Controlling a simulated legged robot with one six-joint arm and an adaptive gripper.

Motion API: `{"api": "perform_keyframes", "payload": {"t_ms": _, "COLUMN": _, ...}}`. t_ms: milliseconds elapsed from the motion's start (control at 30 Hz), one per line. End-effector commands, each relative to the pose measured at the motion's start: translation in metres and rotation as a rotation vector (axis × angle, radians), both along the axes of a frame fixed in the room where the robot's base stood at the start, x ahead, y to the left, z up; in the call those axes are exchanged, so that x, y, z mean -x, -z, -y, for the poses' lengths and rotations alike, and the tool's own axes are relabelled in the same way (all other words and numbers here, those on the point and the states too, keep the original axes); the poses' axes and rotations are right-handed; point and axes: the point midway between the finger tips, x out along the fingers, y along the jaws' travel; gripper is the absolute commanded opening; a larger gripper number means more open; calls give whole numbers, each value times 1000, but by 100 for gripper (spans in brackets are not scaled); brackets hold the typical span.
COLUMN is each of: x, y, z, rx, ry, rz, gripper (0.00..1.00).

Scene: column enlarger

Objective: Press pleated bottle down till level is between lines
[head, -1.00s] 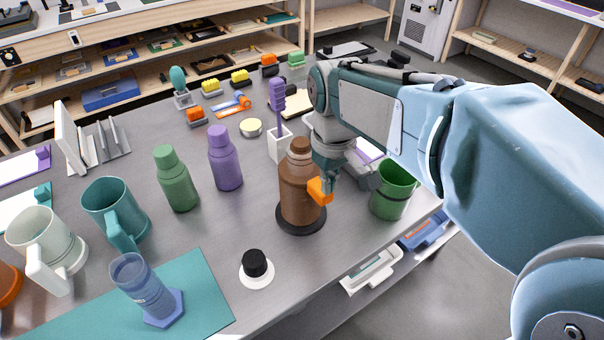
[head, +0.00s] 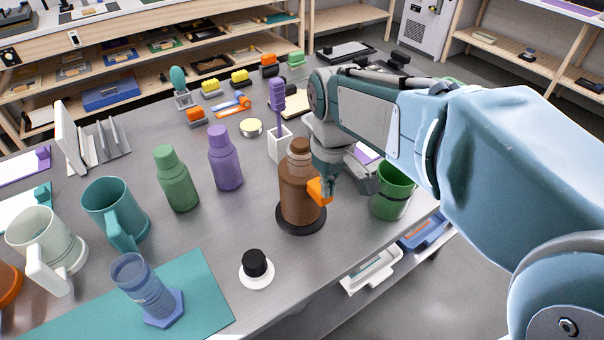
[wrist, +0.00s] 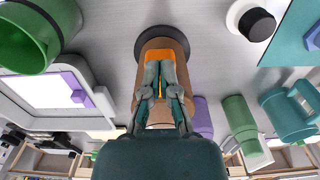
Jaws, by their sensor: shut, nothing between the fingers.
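The brown pleated bottle (head: 296,200) stands upright on a round black base (head: 296,230) near the front edge of the table. Rings show around its neck, and an orange piece (head: 317,190) sticks out from its right side. My gripper (head: 327,190) is at that orange piece, pointing down. In the wrist view my gripper (wrist: 164,68) is shut, its fingertips over or against the orange piece (wrist: 158,56), in front of the brown bottle (wrist: 179,46). I cannot tell if they press on it. No liquid level or level lines can be made out on the bottle.
A green mug (head: 391,190) stands close to the right of my gripper. Purple (head: 225,165) and green (head: 177,185) bottles stand to the left. A black-topped white disc (head: 256,280) and a clear blue cylinder (head: 150,295) are in front.

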Motion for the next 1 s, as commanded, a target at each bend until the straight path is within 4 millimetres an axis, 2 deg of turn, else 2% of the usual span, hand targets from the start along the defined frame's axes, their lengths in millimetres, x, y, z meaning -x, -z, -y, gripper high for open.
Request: {"api": "perform_keyframes", "payload": {"t_ms": 1000, "x": 1, "y": 10, "z": 0, "rx": 1, "ry": 0, "rz": -5, "gripper": 0}}
